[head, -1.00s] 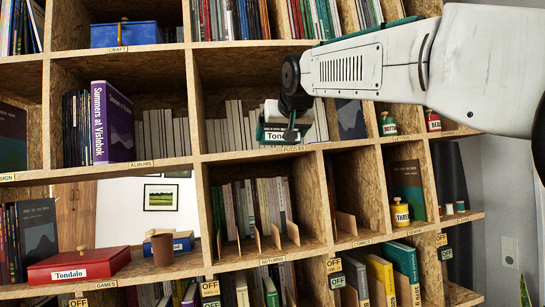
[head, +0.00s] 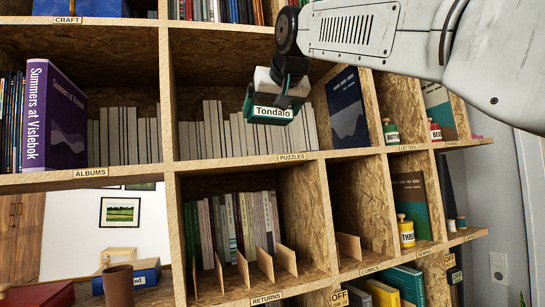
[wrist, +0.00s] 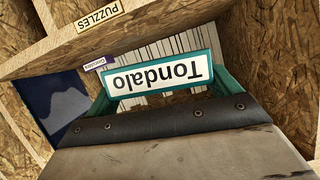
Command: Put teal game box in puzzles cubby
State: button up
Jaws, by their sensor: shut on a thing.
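The teal game box (head: 262,118) has a white "Tondalo" label on its front end. My gripper (head: 283,88) is shut on it and holds it tilted, in front of the upper part of the puzzles cubby (head: 240,158). The "PUZZLES" tag (head: 292,157) is on the shelf edge below the box. In the wrist view the teal box (wrist: 217,72) and the "PUZZLES" tag (wrist: 99,15) appear upside down. My dark gripper pad hides much of the box. How deep the box is in the cubby I cannot tell.
Pale books (head: 212,130) line the back left of the puzzles cubby. A dark blue book (head: 347,108) leans at its right wall. A purple book (head: 52,115) stands in the albums cubby to the left. Upright board dividers (head: 283,252) stand in the returns cubby below.

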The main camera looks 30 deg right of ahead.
jog(key=w+d, duration=0.3)
jog(key=w+d+f, duration=0.1)
jog(key=w+d, duration=0.5)
jog(key=shift+d+f, duration=0.15)
jog(key=shift+d, duration=0.1)
jog(key=shift+w+d+f, duration=0.15)
jog(key=shift+f, duration=0.45)
jog(key=shift+w+d+f, duration=0.1)
jog(key=shift+f, duration=0.5)
jog(key=shift+w+d+f, duration=0.15)
jog(key=shift+f, duration=0.45)
jog(key=shift+f, duration=0.15)
jog(key=shift+f, duration=0.2)
jog(key=o, duration=0.9)
